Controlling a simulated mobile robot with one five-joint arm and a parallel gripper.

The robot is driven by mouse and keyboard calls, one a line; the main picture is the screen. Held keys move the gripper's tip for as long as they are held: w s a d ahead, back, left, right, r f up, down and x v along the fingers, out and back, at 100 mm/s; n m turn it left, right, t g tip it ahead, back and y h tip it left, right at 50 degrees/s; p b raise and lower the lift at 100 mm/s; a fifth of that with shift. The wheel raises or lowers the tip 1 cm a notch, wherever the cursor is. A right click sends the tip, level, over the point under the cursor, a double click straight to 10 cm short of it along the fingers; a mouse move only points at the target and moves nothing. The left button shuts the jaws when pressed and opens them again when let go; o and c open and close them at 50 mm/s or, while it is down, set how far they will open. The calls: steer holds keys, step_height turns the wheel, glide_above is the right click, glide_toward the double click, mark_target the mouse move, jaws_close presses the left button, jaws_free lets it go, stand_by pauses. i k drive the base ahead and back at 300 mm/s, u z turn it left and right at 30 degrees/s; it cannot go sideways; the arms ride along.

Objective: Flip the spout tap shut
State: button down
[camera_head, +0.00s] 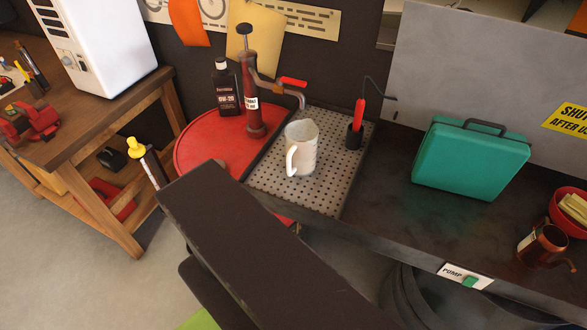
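A hand pump (252,95) with a dark red body and black top knob stands on a red drum (197,160). Its bent metal spout (301,101) reaches right and turns down at the end. The spout tap's red lever (293,82) sticks out to the right above the spout, roughly level. Whether the tap is open or shut cannot be told. A white mug (301,150) stands upright on the perforated tray, near and below the spout end. My dark arm link crosses the lower middle of the view. My gripper is not in view.
A dark bottle (226,88) stands left of the pump. A red-handled tool (358,118) stands in a black holder on the perforated tray (270,182). A green case (470,158), copper mug (542,246) and red bowl (566,212) are on the dark bench. A wooden bench (95,125) is left.

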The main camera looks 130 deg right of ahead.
mark_target(280, 82)
steer(key=z, duration=0.05)
steer(key=i, duration=0.5)
steer(key=z, duration=4.75)
steer(key=i, duration=0.1)
steer(key=u, duration=1.3)
steer(key=k, duration=0.15)
steer(key=z, duration=1.3)
steer(key=k, duration=0.8)
steer(key=u, duration=0.1)
steer(key=i, duration=1.3)
steer(key=z, duration=0.05)
